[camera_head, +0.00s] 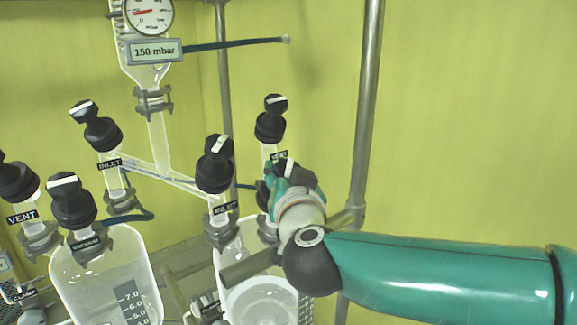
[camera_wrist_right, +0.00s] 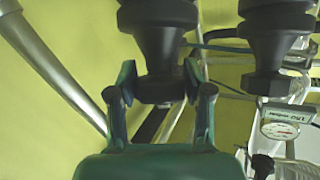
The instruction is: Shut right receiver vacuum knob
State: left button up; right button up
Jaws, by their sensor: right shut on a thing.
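My right gripper (camera_head: 283,188) is shut around a black knob with a white mark (camera_head: 289,168) on the right receiver (camera_head: 232,262). I take this as the right receiver vacuum knob; its own label is hidden by the gripper. In the right wrist view, the two fingers of the gripper (camera_wrist_right: 158,92) lie on both sides of the black knob's end (camera_wrist_right: 160,72). Two other black knobs with white marks stand close by: one to the left (camera_head: 215,165) and one behind, above the gripper (camera_head: 270,120). My left gripper is not in view.
The left receiver (camera_head: 105,275) carries a vacuum knob (camera_head: 72,203), a vent knob (camera_head: 18,182) and an inlet knob (camera_head: 100,132). A gauge (camera_head: 148,14) and 150 mbar sign (camera_head: 154,52) hang above. A metal pole (camera_head: 366,110) stands behind my right arm. Free room lies right.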

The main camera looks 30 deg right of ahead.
jog(key=m+g+h, duration=0.2)
jog(key=m+g, duration=0.1)
jog(key=m+g+h, duration=0.3)
jog(key=m, duration=0.1)
jog(key=shift+w+a+r+m, duration=0.1)
jog(key=shift+w+r+m, duration=0.1)
jog(key=shift+m, duration=0.1)
jog(key=m+g, duration=0.6)
jog(key=g, duration=0.1)
jog(key=shift+m, duration=0.3)
jog(key=o, duration=1.2)
jog(key=shift+c, duration=0.2)
